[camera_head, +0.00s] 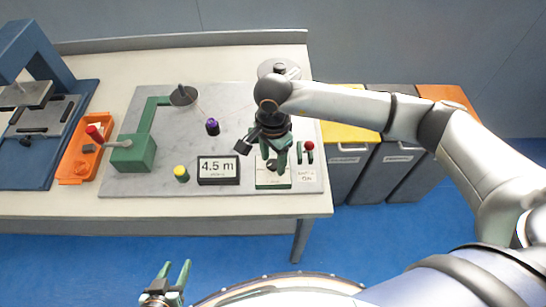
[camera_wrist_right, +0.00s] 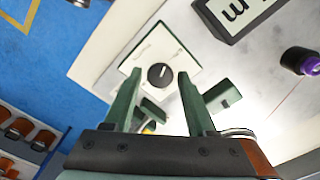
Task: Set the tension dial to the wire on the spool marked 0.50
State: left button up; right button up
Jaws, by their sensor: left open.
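The tension dial is a black round knob (camera_wrist_right: 160,75) with a light pointer mark, on a white plate (camera_wrist_right: 143,52) in the right wrist view. In the head view the plate (camera_head: 268,180) lies at the table's front right, its knob partly hidden by my right gripper (camera_head: 276,160). My right gripper (camera_wrist_right: 158,86) is open, its green fingers apart on either side of the knob; I cannot tell whether they touch it. My left gripper (camera_head: 177,272) is open and empty in front of the table. A round spool-like part (camera_head: 279,68) is partly behind my right arm; no 0.50 marking is readable.
A display (camera_head: 218,170) reads 4.5 m beside the dial plate. A yellow-topped button (camera_head: 181,173), purple-topped part (camera_head: 212,127), green winder (camera_head: 135,153) and red-knobbed switch (camera_head: 309,147) share the grey board. Bins (camera_head: 345,170) stand right of the table.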

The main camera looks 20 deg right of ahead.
grip_shut()
dwell(0.5)
